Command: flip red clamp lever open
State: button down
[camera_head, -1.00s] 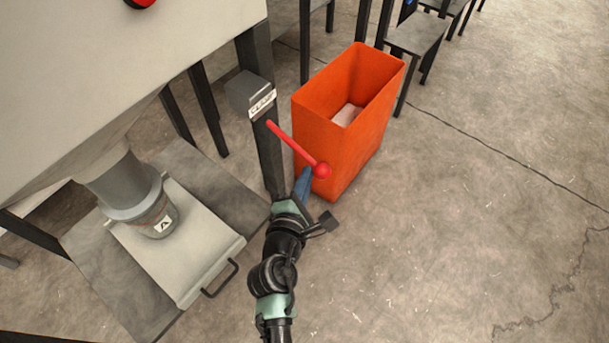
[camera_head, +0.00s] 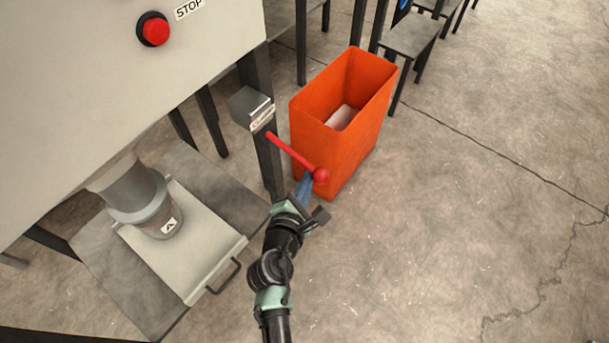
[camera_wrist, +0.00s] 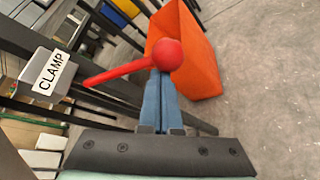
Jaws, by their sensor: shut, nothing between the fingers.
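The red clamp lever (camera_head: 292,153) is a rod with a round ball knob. It sticks out from the post below the grey clamp box (camera_head: 248,106), sloping down to the right in the head view. In the wrist view the lever (camera_wrist: 118,72) runs from the left to its ball, beside the box's CLAMP label (camera_wrist: 52,72). My gripper (camera_head: 304,182) has blue fingers, shut and empty, with the tips right at the ball. In the wrist view the fingertips (camera_wrist: 157,76) sit just below the ball and partly behind it; I cannot tell whether they touch.
An orange bin (camera_head: 345,145) with something pale inside stands just behind the lever. A red stop button (camera_head: 154,29) is on the machine panel. A grey cylindrical nozzle (camera_head: 146,205) stands over a plate with a handle (camera_head: 222,277). The floor to the right is open.

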notch_tip(320, 180, up, 11)
jog(key=w+n+g+h+p, duration=0.1)
jog(key=n+g+h+p, duration=0.2)
jog(key=p, duration=1.4)
jog(key=shift+a+n+p, duration=0.35)
jog(key=shift+a+n, duration=0.05)
jog(key=shift+n, duration=0.5)
jog(key=shift+r, duration=0.15)
notch_tip(320, 180, down, 5)
jog(key=b, duration=0.4)
jog(key=p+v, duration=0.2)
jog(key=v, duration=0.9)
jog(key=shift+w+a+r, duration=0.2)
jog(key=shift+w+a, duration=0.05)
